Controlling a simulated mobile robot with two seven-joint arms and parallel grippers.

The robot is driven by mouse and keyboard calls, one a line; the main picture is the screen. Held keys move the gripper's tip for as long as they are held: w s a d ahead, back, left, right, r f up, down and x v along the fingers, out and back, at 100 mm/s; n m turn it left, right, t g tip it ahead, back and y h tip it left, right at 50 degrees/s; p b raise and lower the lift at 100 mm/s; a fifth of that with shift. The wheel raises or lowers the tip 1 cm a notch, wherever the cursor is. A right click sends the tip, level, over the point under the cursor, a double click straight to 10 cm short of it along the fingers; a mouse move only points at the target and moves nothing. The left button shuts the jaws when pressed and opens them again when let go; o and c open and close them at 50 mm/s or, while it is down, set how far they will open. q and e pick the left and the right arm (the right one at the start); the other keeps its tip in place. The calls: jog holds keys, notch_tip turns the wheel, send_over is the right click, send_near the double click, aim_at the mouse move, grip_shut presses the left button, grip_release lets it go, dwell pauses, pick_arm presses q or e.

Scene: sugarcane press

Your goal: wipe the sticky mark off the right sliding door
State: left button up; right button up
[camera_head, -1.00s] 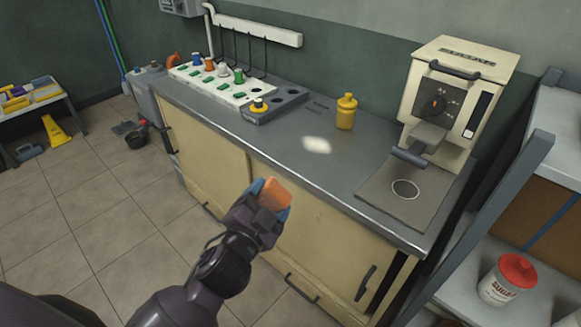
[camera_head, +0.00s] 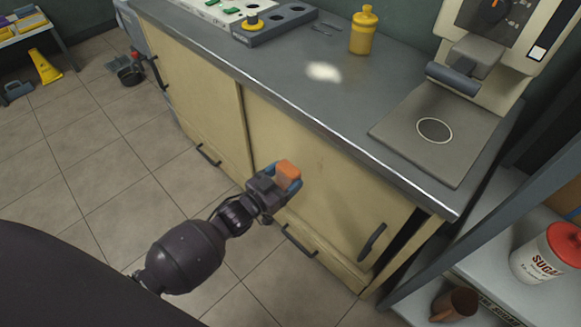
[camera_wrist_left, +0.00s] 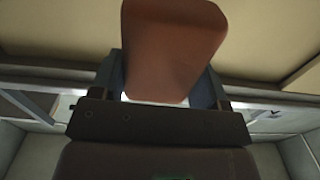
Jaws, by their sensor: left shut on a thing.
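My left gripper (camera_head: 284,184) is shut on an orange sponge (camera_head: 289,169), held in front of the cream right sliding door (camera_head: 335,190), near its left part. In the left wrist view the sponge (camera_wrist_left: 172,45) sits between the blue-grey fingers (camera_wrist_left: 165,88) and fills the upper middle. I cannot tell whether the sponge touches the door. The door has a dark handle (camera_head: 371,242) at its right, with a dark gap beyond its right edge. I cannot clearly make out the sticky mark; the sponge and gripper hide part of the door. My right gripper is not in view.
The grey countertop (camera_head: 300,95) overhangs the doors, with a yellow bottle (camera_head: 363,32) and the press (camera_head: 475,60) on it. The left door (camera_head: 200,90) is beside the right one. A grey shelf with a sugar tub (camera_head: 545,255) stands at the right.

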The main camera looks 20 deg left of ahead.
aim_at(314, 156)
pick_arm(q)
jog(key=shift+w+a+f, duration=0.15)
jog(key=shift+f, duration=0.5)
jog(key=shift+w, duration=0.35)
jog(key=shift+b+x, duration=0.6)
jog(key=shift+x, duration=1.75)
jog(key=shift+w+b, duration=0.35)
jog(key=shift+w, duration=0.05)
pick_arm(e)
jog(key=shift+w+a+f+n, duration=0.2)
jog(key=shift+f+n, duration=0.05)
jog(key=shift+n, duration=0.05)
pick_arm(q)
jog(key=shift+x, duration=1)
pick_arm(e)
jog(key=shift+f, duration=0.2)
pick_arm(q)
jog(key=shift+s+d, duration=0.1)
jog(key=shift+d, duration=0.25)
